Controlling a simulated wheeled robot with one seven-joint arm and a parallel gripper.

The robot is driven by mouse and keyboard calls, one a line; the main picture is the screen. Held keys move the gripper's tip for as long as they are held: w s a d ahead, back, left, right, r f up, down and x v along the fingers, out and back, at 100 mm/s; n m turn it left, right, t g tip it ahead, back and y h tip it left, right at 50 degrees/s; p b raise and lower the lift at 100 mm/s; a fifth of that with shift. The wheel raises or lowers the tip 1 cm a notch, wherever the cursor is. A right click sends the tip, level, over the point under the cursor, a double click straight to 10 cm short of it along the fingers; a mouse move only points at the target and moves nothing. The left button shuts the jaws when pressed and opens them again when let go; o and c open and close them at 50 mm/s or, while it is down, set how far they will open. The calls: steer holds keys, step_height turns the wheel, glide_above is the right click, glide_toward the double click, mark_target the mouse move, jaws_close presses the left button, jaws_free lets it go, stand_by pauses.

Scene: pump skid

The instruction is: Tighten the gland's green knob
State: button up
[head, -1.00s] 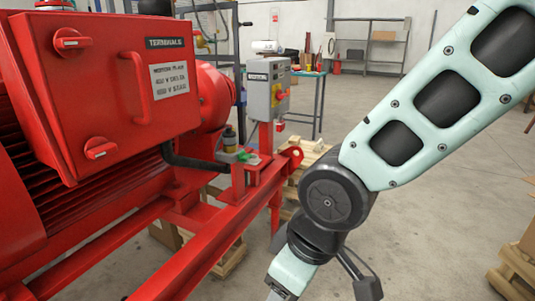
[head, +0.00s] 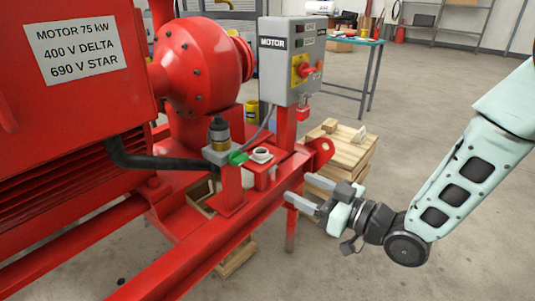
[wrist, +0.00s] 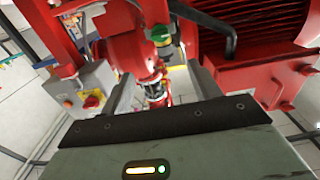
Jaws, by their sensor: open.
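The green knob (head: 238,158) sits on a grey box on the red skid frame, below and right of a dark-capped bottle. It also shows in the wrist view (wrist: 159,33), at the top centre. The gland's other parts are too small to tell apart.
A grey motor switch box (head: 291,60) with a red and yellow switch stands on a red post behind the knob. A black pipe (head: 150,162) runs to the left of it. A wooden pallet stack (head: 342,152) stands behind my gripper. Open floor lies in front.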

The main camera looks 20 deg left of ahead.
mark_target(244, 160)
steer(key=b+x, duration=0.1)
steer(key=x, duration=1.6)
steer(key=shift+a+r, duration=0.1)
steer(key=shift+a, duration=0.05)
steer(key=c, duration=1)
